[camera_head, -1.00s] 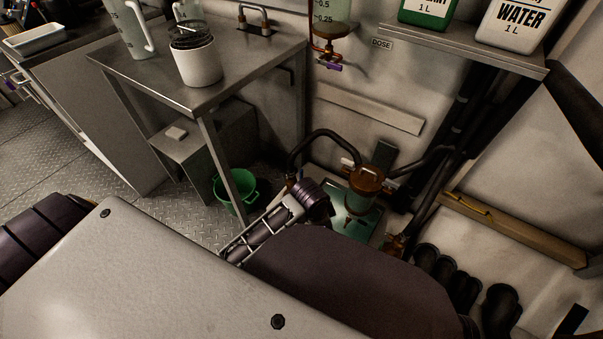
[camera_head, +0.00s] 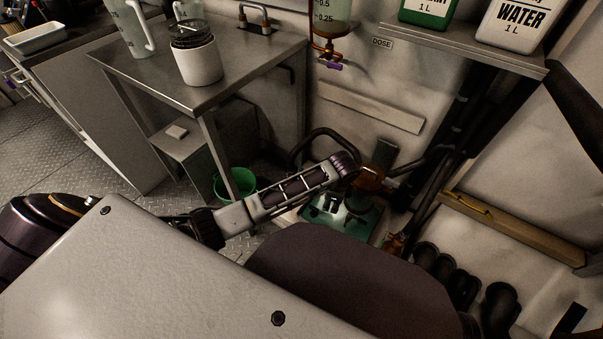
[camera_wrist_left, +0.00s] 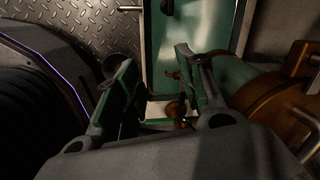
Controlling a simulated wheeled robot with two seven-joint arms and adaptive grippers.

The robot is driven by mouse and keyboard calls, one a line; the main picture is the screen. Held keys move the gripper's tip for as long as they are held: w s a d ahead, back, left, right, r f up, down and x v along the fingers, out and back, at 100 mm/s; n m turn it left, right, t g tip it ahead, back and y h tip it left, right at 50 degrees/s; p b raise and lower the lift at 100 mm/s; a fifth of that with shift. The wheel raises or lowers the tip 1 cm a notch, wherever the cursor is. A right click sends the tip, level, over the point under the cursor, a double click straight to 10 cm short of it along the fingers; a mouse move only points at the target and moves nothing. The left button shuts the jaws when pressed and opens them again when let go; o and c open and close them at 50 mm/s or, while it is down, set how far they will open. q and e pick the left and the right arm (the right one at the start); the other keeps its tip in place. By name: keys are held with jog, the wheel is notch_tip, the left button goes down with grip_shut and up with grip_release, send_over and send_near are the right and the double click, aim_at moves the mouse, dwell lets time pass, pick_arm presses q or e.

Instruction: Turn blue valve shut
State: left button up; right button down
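I cannot make out a blue valve in either view. My left gripper (camera_head: 330,206) reaches down over the teal base plate (camera_head: 362,224) of a pump unit. In the left wrist view the left gripper (camera_wrist_left: 158,62) has its two fingers spread, with nothing held between them. A small copper-coloured fitting (camera_wrist_left: 175,108) shows in the gap, partly hidden by the fingers. The unit's copper cap (camera_wrist_left: 285,95) is to the right of the fingers, and the cap also shows in the head view (camera_head: 370,179), partly behind my arm. My right gripper is out of view.
A steel table (camera_head: 215,88) with a white cup (camera_head: 199,64) stands at the left. A green bucket (camera_head: 232,184) is on the floor beneath it. Black pipes (camera_head: 440,160) run along the wall at the right. A purple-handled tap (camera_head: 333,66) hangs under the dosing vessel.

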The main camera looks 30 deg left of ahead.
pick_arm(q)
jog(key=w+a+r+m+y, duration=0.3)
jog(key=w+a+r, duration=0.1)
jog(key=w+a, duration=0.8)
jog(key=shift+a+g+y, duration=0.4)
jog(key=shift+a, duration=0.2)
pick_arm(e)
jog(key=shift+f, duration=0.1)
